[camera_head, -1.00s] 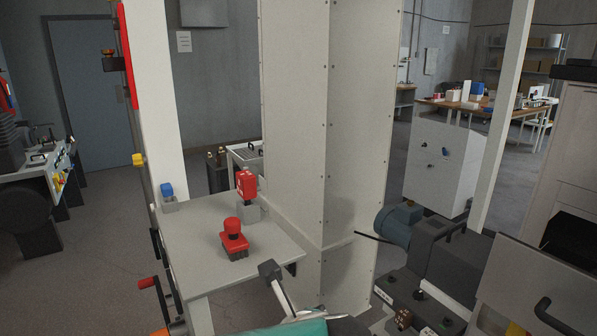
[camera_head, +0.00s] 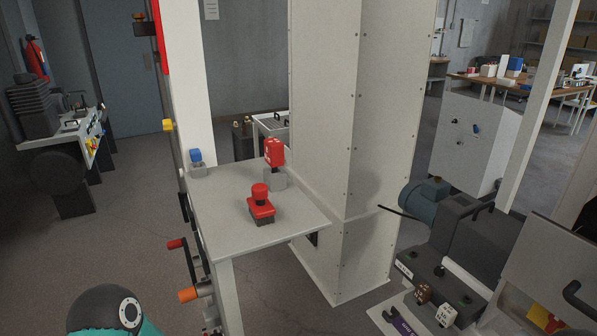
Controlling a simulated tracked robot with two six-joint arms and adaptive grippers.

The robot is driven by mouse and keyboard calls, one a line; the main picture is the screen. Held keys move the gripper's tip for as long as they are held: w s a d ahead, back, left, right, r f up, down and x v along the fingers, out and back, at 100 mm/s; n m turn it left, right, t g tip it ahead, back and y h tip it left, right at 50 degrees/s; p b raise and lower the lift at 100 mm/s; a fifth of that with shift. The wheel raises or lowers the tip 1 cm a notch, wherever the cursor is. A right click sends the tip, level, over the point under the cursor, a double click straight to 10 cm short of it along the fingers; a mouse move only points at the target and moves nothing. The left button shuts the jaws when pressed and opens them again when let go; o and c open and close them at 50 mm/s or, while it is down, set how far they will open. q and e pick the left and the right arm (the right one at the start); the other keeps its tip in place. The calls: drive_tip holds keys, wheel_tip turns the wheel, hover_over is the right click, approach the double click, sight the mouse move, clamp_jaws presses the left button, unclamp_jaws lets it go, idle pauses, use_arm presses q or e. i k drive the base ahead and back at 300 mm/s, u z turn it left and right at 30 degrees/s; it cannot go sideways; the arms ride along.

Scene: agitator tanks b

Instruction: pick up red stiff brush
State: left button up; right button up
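The red stiff brush (camera_head: 261,200) stands on the white table (camera_head: 225,227), near its middle. It has a rounded red knob, a wide red base and dark bristles pointing down on the tabletop. A dark rounded link with a teal part, which looks like my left arm, shows at the bottom left edge, well apart from the brush. Neither gripper's fingers show in the head view. Nothing touches the brush.
A red block-like item (camera_head: 274,151) stands in a grey holder (camera_head: 273,180) just behind the brush. A small blue-topped item (camera_head: 196,159) sits at the table's back left. A tall pale column (camera_head: 354,150) rises behind and right. Red and orange handles (camera_head: 187,295) stick out left below the table.

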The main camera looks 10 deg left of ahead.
sight(262, 211)
drive_tip(key=z, duration=0.1)
drive_tip(key=k, duration=1.3)
drive_tip(key=u, duration=0.65)
drive_tip(key=i, duration=1)
drive_tip(key=z, duration=0.05)
